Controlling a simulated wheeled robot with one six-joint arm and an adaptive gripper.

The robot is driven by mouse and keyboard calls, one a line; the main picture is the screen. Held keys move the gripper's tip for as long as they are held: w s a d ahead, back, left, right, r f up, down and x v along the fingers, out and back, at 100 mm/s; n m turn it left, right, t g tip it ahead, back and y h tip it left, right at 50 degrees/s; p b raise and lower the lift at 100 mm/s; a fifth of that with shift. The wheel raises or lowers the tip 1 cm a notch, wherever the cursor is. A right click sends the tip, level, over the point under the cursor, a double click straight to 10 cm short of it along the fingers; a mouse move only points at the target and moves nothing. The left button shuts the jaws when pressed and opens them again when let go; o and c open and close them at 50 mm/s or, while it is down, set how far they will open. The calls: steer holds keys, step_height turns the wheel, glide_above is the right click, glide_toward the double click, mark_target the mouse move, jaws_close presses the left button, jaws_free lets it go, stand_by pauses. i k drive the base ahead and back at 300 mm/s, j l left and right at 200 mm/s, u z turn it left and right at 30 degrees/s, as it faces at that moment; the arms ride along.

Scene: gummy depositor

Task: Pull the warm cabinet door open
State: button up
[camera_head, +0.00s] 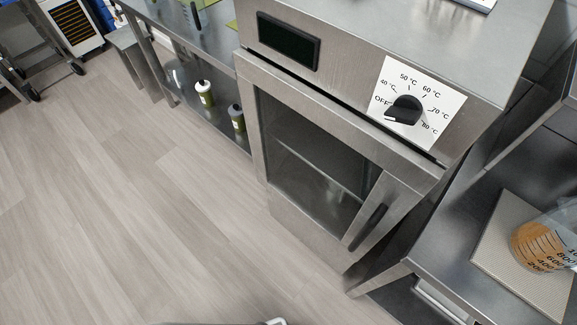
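The warm cabinet (350,70) is a steel box in the middle of the head view. Its door (258,120) has a steel frame around a dark glass pane, with shelves showing through it. The door appears shut, with a thin dark gap along its top edge. A black vertical bar handle (368,228) sits on the right side of the door frame. Nothing touches the handle. My gripper is not recognisable in this view; only a small sliver of something shows at the bottom edge, too little to identify.
A black dial (405,110) on a white temperature plate and a dark display (288,41) are above the door. A steel table with a beaker (545,243) on a mat stands at right. Bottles (204,92) stand on a low shelf at left. The floor (150,220) before the door is clear.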

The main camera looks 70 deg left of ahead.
mark_target(406, 176)
steer(key=u, duration=1.45)
steer(key=k+j, duration=0.25)
steer(key=k, duration=0.15)
